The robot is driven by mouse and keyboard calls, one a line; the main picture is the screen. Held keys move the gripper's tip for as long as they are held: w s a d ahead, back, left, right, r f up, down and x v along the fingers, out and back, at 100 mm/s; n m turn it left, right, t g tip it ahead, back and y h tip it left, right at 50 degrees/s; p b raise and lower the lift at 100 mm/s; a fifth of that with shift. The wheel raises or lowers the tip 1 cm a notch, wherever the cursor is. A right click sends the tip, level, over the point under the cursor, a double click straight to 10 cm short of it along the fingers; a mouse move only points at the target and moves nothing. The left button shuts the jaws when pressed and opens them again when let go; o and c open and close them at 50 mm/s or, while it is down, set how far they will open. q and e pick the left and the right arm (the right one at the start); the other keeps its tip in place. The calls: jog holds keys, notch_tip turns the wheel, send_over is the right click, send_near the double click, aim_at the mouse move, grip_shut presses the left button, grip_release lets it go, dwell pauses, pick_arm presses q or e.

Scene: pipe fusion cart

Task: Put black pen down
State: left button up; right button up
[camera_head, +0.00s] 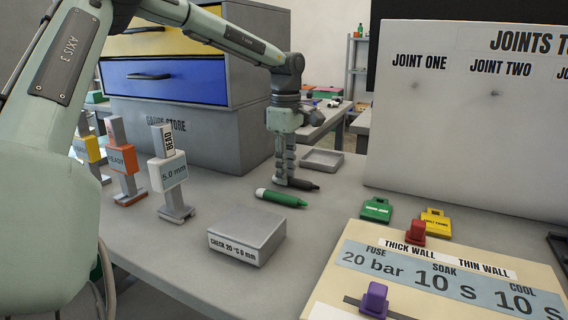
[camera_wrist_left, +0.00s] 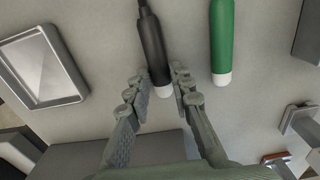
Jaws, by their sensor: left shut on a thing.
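The black pen (camera_head: 302,185) lies low at the bench surface in the head view, below my left gripper (camera_head: 284,172). In the left wrist view the black pen (camera_wrist_left: 152,45) has its white end between the fingertips of my left gripper (camera_wrist_left: 162,88). That gripper points down and is shut on the pen. I cannot tell whether the pen touches the bench. A green pen (camera_head: 281,198) lies beside it and also shows in the left wrist view (camera_wrist_left: 222,42). My right gripper is not in view.
An empty grey tray (camera_head: 322,160) stands just behind the pens. A grey block (camera_head: 247,235) labelled "CHECK" is in front. Upright gauges (camera_head: 169,174) stand to the left. Green (camera_head: 377,209) and yellow (camera_head: 436,223) tags and the control panel (camera_head: 450,255) are to the right.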

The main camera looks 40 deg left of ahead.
pick_arm(q)
jog(key=o, duration=0.9)
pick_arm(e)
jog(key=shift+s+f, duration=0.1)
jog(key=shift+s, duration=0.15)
pick_arm(q)
jog(key=shift+f, duration=0.1)
jog(key=shift+f, duration=0.25)
jog(key=r, duration=0.7)
jog(key=shift+w+a+b, duration=0.15)
jog(key=shift+w+b, duration=0.05)
jog(key=shift+b, duration=0.2)
jog(key=shift+r, duration=0.55)
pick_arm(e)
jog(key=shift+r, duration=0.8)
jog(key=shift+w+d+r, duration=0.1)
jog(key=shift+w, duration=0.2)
